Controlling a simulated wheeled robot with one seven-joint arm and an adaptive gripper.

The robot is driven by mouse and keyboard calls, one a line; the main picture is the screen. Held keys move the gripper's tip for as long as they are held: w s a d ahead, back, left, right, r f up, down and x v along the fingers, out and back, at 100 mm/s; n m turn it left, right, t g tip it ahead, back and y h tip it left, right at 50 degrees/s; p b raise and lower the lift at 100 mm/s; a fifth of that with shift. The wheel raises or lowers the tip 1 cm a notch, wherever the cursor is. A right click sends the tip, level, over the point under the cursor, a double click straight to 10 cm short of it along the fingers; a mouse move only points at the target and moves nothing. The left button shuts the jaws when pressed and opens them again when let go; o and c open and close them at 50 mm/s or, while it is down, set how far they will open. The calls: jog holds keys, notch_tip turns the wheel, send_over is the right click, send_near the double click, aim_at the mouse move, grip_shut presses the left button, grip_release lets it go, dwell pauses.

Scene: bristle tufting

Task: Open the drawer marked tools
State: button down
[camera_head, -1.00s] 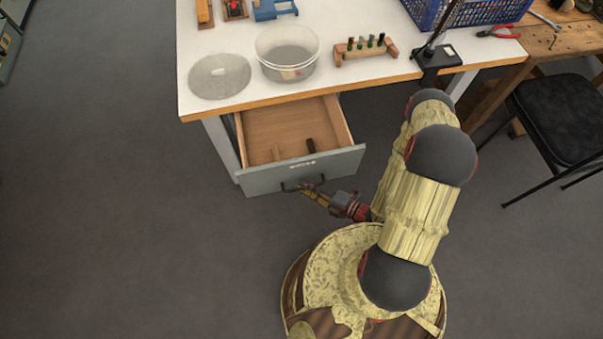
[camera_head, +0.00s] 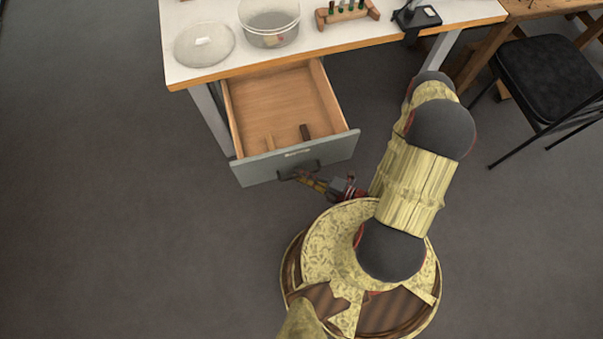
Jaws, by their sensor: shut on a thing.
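The drawer (camera_head: 295,159) under the white-topped bench is pulled well out. Its front is grey, with a small pale label (camera_head: 297,153) too small to read. Its wooden inside (camera_head: 270,103) shows a light wooden piece (camera_head: 269,142) and a dark brown piece (camera_head: 305,132) lying near the front. My gripper (camera_head: 302,177) is at the dark handle (camera_head: 299,171) on the drawer front, shut on it. The fingertips are small and partly merge with the handle.
On the bench (camera_head: 225,68) stand a clear tub (camera_head: 269,22), its lid (camera_head: 204,44), a wooden rack (camera_head: 346,12) and a black stand base (camera_head: 416,16). A black chair (camera_head: 553,80) stands at the right. The floor left of the drawer is clear.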

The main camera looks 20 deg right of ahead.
jog(key=c, duration=1.9)
grip_release()
jog(key=v, duration=0.7)
jog(key=shift+s, duration=0.15)
jog(key=shift+d, duration=0.15)
jog(key=shift+r, duration=0.1)
